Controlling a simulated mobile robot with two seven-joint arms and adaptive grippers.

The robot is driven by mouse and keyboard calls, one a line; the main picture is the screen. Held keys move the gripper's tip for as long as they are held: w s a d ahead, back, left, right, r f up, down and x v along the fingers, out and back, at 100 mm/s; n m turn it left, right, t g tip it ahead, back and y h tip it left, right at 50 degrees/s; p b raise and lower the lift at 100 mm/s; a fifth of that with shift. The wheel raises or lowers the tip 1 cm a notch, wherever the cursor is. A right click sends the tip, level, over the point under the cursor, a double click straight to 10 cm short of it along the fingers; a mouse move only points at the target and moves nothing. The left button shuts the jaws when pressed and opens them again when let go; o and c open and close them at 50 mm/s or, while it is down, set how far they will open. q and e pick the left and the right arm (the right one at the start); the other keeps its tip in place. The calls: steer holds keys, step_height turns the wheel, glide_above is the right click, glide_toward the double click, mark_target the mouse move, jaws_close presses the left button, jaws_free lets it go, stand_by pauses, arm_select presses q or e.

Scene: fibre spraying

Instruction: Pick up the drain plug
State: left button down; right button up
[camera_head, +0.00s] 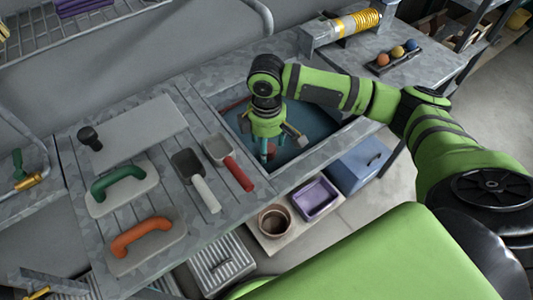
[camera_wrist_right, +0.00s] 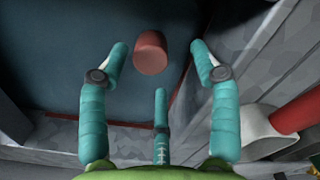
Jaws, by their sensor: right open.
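The drain plug (camera_wrist_right: 151,53) looks like a short red cylinder in the right wrist view. It lies in the dark blue basin (camera_head: 313,131), which is set into the grey worktop. My right gripper (camera_head: 268,150) points down into the basin, and its teal fingers also show in the right wrist view (camera_wrist_right: 160,68). The fingers are spread open, with the plug showing between and beyond the two upper fingertips. I see no contact with it. In the head view the gripper mostly hides the plug. My left gripper is not in view.
Basin walls stand close around the right gripper. A red-handled trowel (camera_head: 236,171) and a white-handled trowel (camera_head: 204,192) lie left of the basin, beside green-handled (camera_head: 124,188) and orange-handled (camera_head: 147,238) floats. A purple tray (camera_head: 315,198) and a blue box (camera_head: 362,163) sit below the worktop's front edge.

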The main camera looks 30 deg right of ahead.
mark_target(270, 148)
steer(key=f, duration=0.1)
steer(key=d+f, duration=0.1)
steer(key=f, duration=0.1)
steer(key=shift+f+p, duration=0.1)
steer(key=shift+p, duration=0.25)
step_height(270, 148, down, 3)
steer(key=shift+w+r, duration=0.1)
steer(key=shift+r, duration=0.05)
steer(key=c, duration=1)
jaws_close()
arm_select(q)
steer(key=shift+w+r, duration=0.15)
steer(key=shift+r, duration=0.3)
